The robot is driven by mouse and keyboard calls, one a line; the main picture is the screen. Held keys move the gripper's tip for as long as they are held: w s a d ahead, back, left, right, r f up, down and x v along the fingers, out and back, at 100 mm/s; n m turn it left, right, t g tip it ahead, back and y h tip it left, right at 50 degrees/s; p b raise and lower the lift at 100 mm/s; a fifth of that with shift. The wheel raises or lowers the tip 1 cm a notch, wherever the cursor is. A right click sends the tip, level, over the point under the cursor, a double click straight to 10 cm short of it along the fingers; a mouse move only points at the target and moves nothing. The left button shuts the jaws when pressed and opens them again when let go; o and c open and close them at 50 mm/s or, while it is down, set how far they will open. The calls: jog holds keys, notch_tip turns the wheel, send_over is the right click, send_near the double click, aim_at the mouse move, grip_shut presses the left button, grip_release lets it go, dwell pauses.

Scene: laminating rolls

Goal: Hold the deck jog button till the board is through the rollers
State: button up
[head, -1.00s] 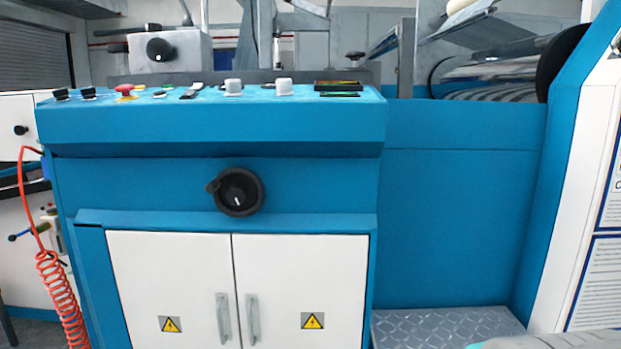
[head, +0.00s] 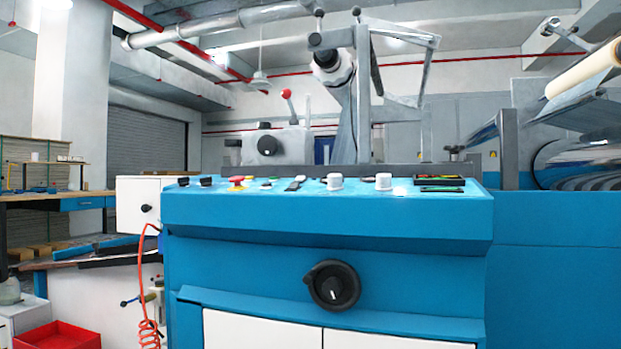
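The blue machine's control deck (head: 330,215) spans the middle of the head view. On its top are two black knobs, a red button on a yellow base (head: 237,182), small low controls (head: 267,185), a small lever switch (head: 294,184), two white knobs (head: 335,182) and a dark display (head: 440,182). I cannot tell which control is the jog button. The rollers (head: 590,165) show partly at the right edge, behind the deck. I cannot make out a board. My gripper is not in view.
A black handwheel (head: 333,286) sticks out of the machine's front above white cabinet doors (head: 262,329). An orange coiled hose (head: 147,325) hangs at the left. A red bin (head: 57,336) and a workbench (head: 80,201) stand farther left.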

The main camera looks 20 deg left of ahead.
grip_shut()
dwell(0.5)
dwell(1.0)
